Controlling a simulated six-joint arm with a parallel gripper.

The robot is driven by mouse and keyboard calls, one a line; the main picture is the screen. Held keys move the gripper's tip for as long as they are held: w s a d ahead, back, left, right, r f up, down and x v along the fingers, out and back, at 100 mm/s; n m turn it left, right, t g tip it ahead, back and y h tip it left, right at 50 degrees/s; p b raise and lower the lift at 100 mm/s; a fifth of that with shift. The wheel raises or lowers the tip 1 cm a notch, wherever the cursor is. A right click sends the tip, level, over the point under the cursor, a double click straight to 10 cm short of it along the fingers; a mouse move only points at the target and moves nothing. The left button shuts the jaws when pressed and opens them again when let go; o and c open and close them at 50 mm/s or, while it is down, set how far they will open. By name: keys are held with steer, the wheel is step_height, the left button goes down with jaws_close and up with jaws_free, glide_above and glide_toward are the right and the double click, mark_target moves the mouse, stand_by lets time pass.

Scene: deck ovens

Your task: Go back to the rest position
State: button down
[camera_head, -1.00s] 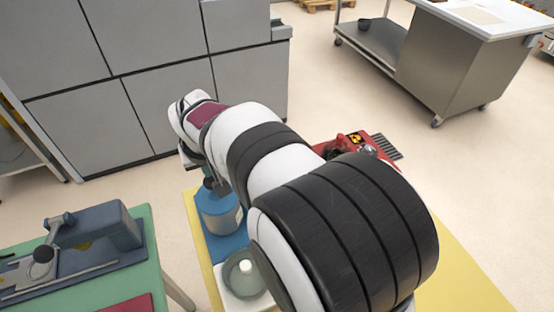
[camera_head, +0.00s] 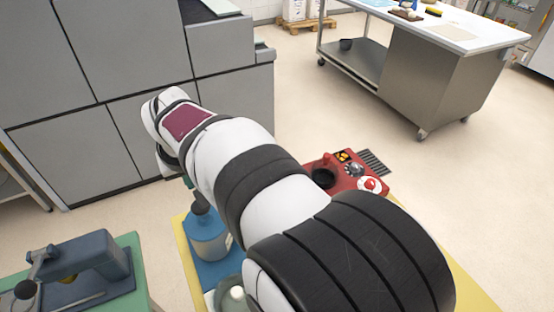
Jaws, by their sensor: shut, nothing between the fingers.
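My arm (camera_head: 250,175) reaches from the lower right toward the upper left, with its white wrist end (camera_head: 160,115) in front of the grey cabinets. My gripper cannot be made out; the wrist and arm hide that area. Just below the wrist stands a blue jar (camera_head: 207,235) with a dark, thin part rising from its top. Whether anything of mine touches it cannot be seen.
The jar stands on a blue mat (camera_head: 215,272) on a yellow surface (camera_head: 185,245), near a glass bowl (camera_head: 233,297). A blue-grey device (camera_head: 85,262) is at left. A steel cart (camera_head: 430,90) stands beyond open floor.

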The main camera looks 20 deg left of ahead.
step_height(320, 180, up, 2)
steer(key=shift+r, duration=0.1)
stand_by(0.4)
steer(key=d+m+h, duration=0.1)
steer(key=d+m, duration=0.3)
steer(key=d, duration=1.2)
steer(key=s+d+f+m+g+h, duration=0.1)
steer(key=s+d+m, duration=0.25)
steer(key=d, duration=0.35)
steer(key=s+d+m+g, duration=0.1)
steer(key=s+d+m, duration=0.1)
steer(key=s+d, duration=0.35)
steer(key=s+d+f+m+g, duration=0.1)
steer(key=s+d+f+m, duration=0.3)
steer(key=s+d, duration=0.3)
steer(key=shift+s+d+m+y, duration=0.15)
steer(key=shift+s+m+y, duration=0.3)
steer(key=shift+s, duration=0.75)
